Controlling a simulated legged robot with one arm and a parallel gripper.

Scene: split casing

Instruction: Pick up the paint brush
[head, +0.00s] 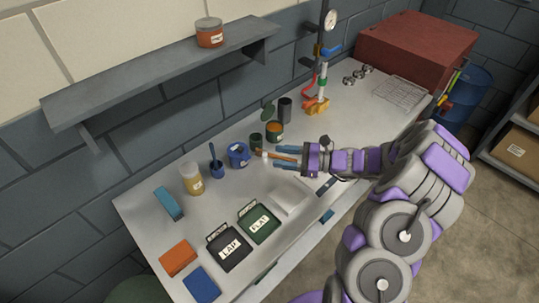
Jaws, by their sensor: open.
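A slim orange-brown handle with a pale end, apparently the paint brush (283,156), is on or just above the grey bench (150,215) near its middle. My gripper (276,156) reaches in from the right with two blue fingers. The fingers are apart, and the handle shows between them in this view. I cannot tell whether they touch it or how high they are above the bench. The handle's right end is hidden by my gripper.
A blue pot (238,158), a dark green pot (256,141) and an orange-and-green can (275,132) stand close behind and left of the fingers. A small blue pot with a stick (217,168) stands further left. A white block (291,196) lies in front.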

